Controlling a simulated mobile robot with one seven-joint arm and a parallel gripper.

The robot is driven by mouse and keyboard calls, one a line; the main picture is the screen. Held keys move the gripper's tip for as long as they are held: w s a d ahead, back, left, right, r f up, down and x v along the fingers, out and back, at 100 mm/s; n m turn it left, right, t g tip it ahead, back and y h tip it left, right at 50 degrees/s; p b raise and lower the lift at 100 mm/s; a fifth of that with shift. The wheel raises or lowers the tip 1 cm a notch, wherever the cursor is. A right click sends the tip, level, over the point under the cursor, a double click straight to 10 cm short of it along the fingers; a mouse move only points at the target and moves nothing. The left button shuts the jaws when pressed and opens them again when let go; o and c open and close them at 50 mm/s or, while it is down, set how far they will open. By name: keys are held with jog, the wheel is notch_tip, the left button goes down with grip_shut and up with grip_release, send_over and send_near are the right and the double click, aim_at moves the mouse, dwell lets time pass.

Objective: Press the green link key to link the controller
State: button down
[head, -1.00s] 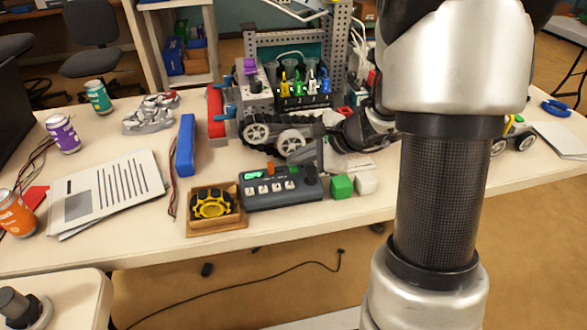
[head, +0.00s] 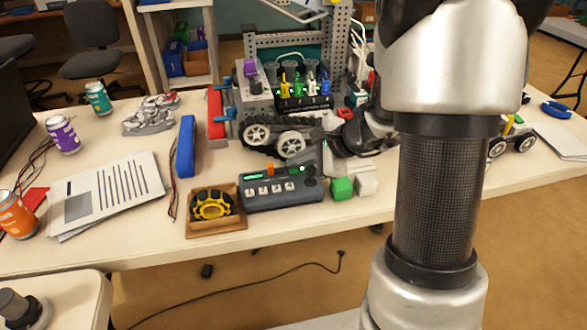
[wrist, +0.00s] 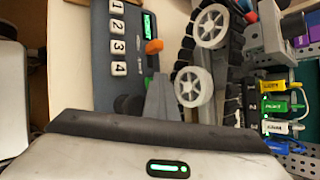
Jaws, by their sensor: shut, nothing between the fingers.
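The controller (head: 284,194) is a dark grey box at the table's front edge, with white keys numbered 1 to 4, a small lit green display, an orange lever and a dark knob. It also shows in the wrist view (wrist: 102,60). A small green spot (head: 294,170) right of the orange lever looks like the link key.
A wheeled robot (head: 290,143) with coloured plugs (head: 305,88) stands close behind the controller. A wooden tray (head: 216,232) with a yellow wheel sits left. Green (head: 342,188) and white (head: 367,184) cubes lie right. A blue bar (head: 186,146), papers and cans lie farther left.

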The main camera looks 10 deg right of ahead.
aim_at(298, 174)
jog(key=shift+s+f, duration=0.3)
jog(key=shift+f, duration=0.3)
jog(key=shift+r, duration=0.15)
jog(key=shift+d+r+p, duration=0.15)
jog(key=shift+r+p, duration=0.35)
jog(key=shift+r, duration=0.55)
notch_tip(298, 174, up, 5)
jog(key=p, duration=0.3)
jog(key=shift+w+p, duration=0.1)
jog(key=shift+p, duration=0.3)
